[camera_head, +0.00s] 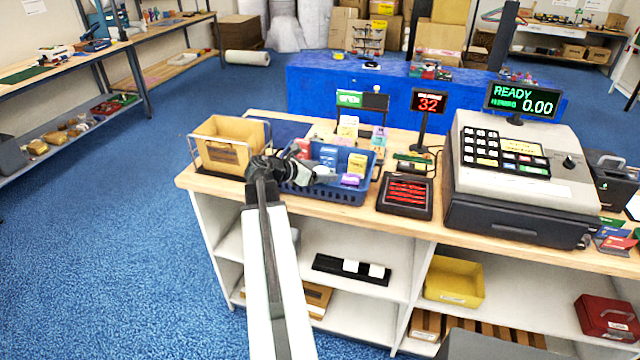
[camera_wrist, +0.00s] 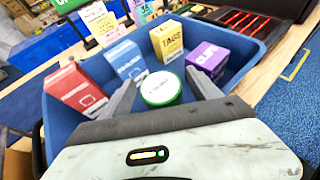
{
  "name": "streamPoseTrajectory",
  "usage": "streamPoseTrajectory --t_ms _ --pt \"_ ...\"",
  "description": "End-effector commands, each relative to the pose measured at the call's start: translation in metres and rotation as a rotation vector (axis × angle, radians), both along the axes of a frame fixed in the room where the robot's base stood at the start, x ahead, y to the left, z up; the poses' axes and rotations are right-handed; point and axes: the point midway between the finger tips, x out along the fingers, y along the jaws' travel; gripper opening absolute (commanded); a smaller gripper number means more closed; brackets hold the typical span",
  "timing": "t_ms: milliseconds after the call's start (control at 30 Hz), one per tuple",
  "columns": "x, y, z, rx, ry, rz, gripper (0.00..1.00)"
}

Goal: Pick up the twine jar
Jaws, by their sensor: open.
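A small round jar with a white top and green rim, apparently the twine jar (camera_wrist: 160,90), stands in the blue basket (camera_head: 318,195) on the counter. The wrist view looks down on it among small boxes. My gripper (camera_wrist: 160,79) is open, with one finger to the left of the jar and one to the right. Gaps seem to show between fingers and jar, but I cannot tell how deep the fingertips are. In the head view my gripper (camera_head: 325,177) reaches over the basket, and the jar is not clearly visible there.
In the basket, red (camera_wrist: 76,88), blue (camera_wrist: 126,60), yellow (camera_wrist: 167,41) and purple (camera_wrist: 207,62) boxes surround the jar. A tan bin (camera_head: 225,145) stands left of the basket. A pen tray (camera_head: 405,195) and cash register (camera_head: 520,165) stand to the right.

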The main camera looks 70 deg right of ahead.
Motion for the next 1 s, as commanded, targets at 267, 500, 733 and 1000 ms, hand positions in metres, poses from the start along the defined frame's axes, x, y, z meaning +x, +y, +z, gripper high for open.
streamPoseTrajectory --t_ms 267,500,733,1000 --pt "0.0 0.001 -0.002 0.004 -0.01 -0.003 0.33" --pt "0.001 0.002 -0.001 0.002 -0.008 -0.002 0.07" --pt "0.001 0.002 0.008 0.002 -0.006 -0.001 0.07" --pt "0.002 0.002 0.058 0.002 -0.005 0.001 0.07"
